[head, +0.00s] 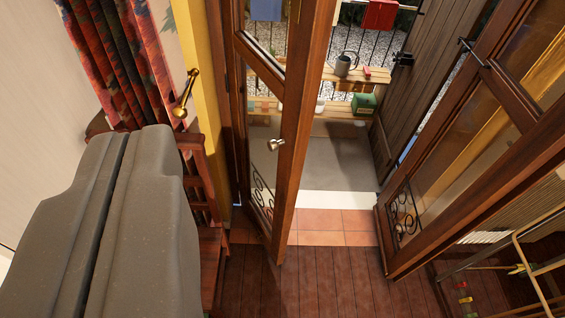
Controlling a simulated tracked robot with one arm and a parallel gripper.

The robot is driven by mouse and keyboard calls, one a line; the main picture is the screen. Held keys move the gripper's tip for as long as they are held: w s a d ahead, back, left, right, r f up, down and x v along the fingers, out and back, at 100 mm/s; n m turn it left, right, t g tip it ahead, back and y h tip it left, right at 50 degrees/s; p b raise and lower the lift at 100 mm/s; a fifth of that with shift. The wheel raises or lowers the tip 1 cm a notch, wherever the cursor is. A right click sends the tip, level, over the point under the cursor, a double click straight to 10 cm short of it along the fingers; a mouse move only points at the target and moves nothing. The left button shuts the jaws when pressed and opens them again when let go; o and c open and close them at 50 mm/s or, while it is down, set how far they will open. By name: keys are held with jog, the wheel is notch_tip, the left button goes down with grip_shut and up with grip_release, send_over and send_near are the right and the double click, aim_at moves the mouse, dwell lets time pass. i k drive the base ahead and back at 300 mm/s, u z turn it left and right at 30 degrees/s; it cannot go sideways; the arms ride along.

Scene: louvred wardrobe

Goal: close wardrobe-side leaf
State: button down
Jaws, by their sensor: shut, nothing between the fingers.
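A glazed double door with two brown wooden leaves stands open. The left leaf (298,130) swings toward me, with its edge facing me and a small metal knob (276,144) on it. The right leaf (455,163) is also open, angled toward the right, with a handle (472,52) near its top. My gripper (128,142), large and grey at the left, is shut and empty. It appears apart from both leaves, left of the left leaf.
A wooden chair (212,245), patterned curtain (105,50) and brass hook (186,94) are at the left. A drying rack (465,270) stands at lower right. Outside are a plank shutter (395,105), a shelf (325,74) and a watering can (345,63). Floor between the leaves is clear.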

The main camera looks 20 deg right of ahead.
aim_at(297, 87)
jog(key=z, duration=0.1)
jog(key=i, duration=1)
jog(key=u, duration=0.1)
